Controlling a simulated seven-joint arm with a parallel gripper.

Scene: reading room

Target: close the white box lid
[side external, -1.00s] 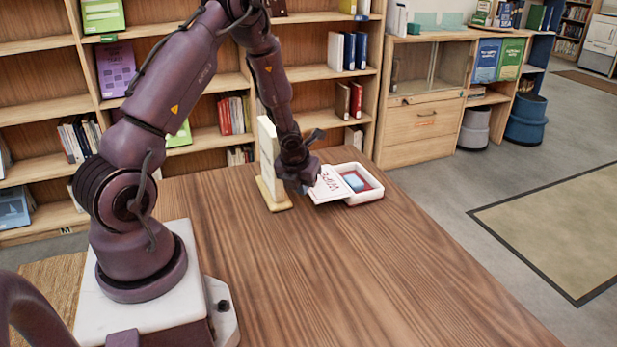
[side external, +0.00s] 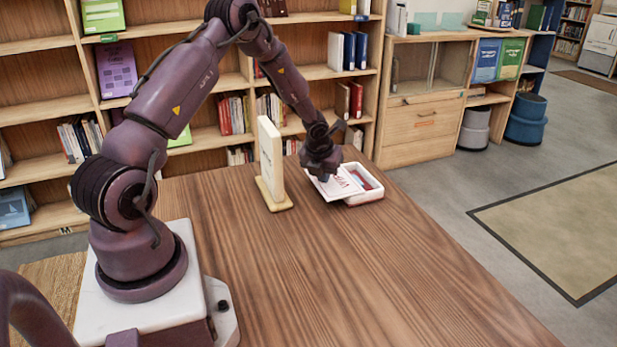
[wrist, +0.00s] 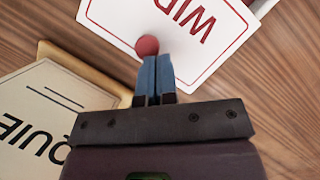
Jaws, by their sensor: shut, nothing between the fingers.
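The white box (side external: 367,198) stands near the table's far end, its right part open with red and blue showing inside. Its white lid (side external: 343,185), with red lettering, lies over the left part and overhangs to the left. The lid fills the top of the wrist view (wrist: 160,20), with a red knob (wrist: 147,46) at its near edge. My gripper (side external: 322,177) is at the lid's left side. In the wrist view its blue fingers (wrist: 155,62) are shut together with nothing between them, tips right by the knob. I cannot tell whether they touch it.
A white sign in a wooden stand (side external: 270,170) stands left of my gripper; it also shows in the wrist view (wrist: 45,125). The wooden table (side external: 330,270) is clear in front. Bookshelves (side external: 220,90) stand behind it.

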